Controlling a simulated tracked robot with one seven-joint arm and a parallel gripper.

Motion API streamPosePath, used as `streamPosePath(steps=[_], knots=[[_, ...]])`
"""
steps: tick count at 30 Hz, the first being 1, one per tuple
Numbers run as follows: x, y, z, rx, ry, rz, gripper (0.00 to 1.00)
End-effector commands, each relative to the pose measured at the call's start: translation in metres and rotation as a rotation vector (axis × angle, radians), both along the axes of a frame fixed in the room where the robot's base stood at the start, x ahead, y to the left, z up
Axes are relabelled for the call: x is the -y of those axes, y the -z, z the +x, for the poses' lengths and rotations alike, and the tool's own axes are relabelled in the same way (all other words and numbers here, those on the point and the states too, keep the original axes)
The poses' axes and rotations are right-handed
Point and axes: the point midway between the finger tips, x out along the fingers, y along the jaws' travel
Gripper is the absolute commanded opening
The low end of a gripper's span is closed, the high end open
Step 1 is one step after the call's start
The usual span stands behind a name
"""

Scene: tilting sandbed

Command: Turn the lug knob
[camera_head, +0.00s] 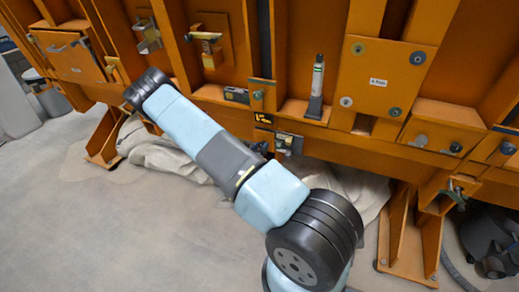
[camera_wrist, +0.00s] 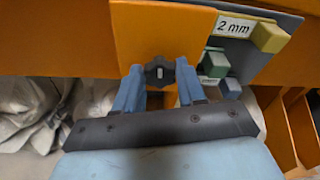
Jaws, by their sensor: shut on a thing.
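The lug knob (camera_wrist: 159,73) is a dark, lobed knob with a pale slot in its middle, set on an orange panel. In the wrist view, the two blue fingers of my gripper (camera_wrist: 160,80) stand on either side of it, shut on it. The slot looks close to upright. In the head view, my arm crosses the middle of the picture, and I cannot make out my gripper or this knob clearly there.
Right of the knob, a grey plate carries a "2 mm" label (camera_wrist: 234,26) and yellow (camera_wrist: 270,38), green (camera_wrist: 214,64) and blue (camera_wrist: 229,88) blocks. In the head view, a bottle-like tube (camera_head: 316,88) stands on an orange ledge. Pale cloth (camera_head: 160,150) lies below the frame.

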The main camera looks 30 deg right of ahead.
Motion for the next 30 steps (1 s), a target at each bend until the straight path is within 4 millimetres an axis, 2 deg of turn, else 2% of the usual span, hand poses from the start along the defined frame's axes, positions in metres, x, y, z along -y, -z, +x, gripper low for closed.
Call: streamPosePath(steps=[10, 25, 26, 30], knots=[[-0.0003, -0.0014, 0.0003, 0.096, -0.022, 0.07, 0.09], [-0.0004, -0.002, 0.0007, 0.11, -0.026, 0.08, 0.09], [-0.0003, -0.002, 0.0006, 0.11, -0.026, 0.08, 0.43], [0.0, -0.0016, 0.0003, 0.108, -0.025, 0.08, 0.56]])
